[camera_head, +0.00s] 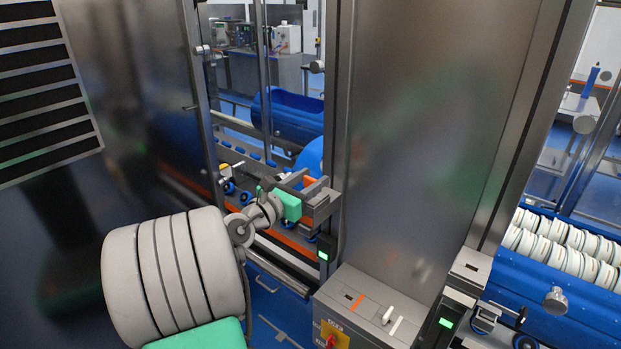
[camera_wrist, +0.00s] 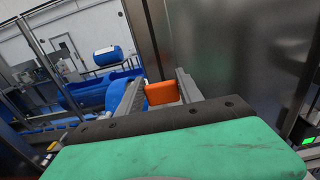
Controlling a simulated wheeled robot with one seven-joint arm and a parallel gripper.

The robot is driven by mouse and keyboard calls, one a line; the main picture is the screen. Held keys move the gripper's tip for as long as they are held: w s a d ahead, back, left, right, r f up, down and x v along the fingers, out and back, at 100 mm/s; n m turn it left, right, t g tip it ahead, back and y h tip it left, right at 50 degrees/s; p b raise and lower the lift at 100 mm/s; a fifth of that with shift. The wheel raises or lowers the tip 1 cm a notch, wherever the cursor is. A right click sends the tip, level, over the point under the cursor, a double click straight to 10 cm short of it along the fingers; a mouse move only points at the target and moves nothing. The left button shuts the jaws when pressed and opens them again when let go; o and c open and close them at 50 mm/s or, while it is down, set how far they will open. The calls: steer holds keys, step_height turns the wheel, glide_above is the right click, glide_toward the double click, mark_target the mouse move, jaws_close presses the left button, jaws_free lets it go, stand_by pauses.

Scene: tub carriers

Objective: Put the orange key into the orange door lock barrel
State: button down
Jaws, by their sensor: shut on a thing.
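My gripper (camera_head: 313,188) is held out in front of the doorway at the centre of the head view. It is shut on the orange key (camera_wrist: 162,93), whose wide orange end shows between the two grey fingers in the wrist view. The key's far end is hidden. A grey box (camera_head: 335,294) stands at the lower centre of the head view, to the right of and below my gripper. Its top has an orange mark (camera_head: 355,301), apart from the key; I cannot tell for sure whether this is the orange lock barrel. The wrist view does not show that mark.
A white lever-like piece (camera_head: 389,314) sits on the box top, and a red knob on a yellow plate (camera_head: 332,336) on its front. A steel panel (camera_head: 430,130) rises behind the box. Blue tubs (camera_head: 288,117) lie beyond the doorway. A blue carrier with white rolls (camera_head: 560,270) stands at right.

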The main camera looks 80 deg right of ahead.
steer(key=shift+f, duration=0.55)
steer(key=c, duration=0.7)
jaws_free()
steer(key=b+v, duration=0.2)
steer(key=v, duration=0.5)
steer(key=shift+w+a, duration=0.2)
steer(key=shift+a, duration=0.2)
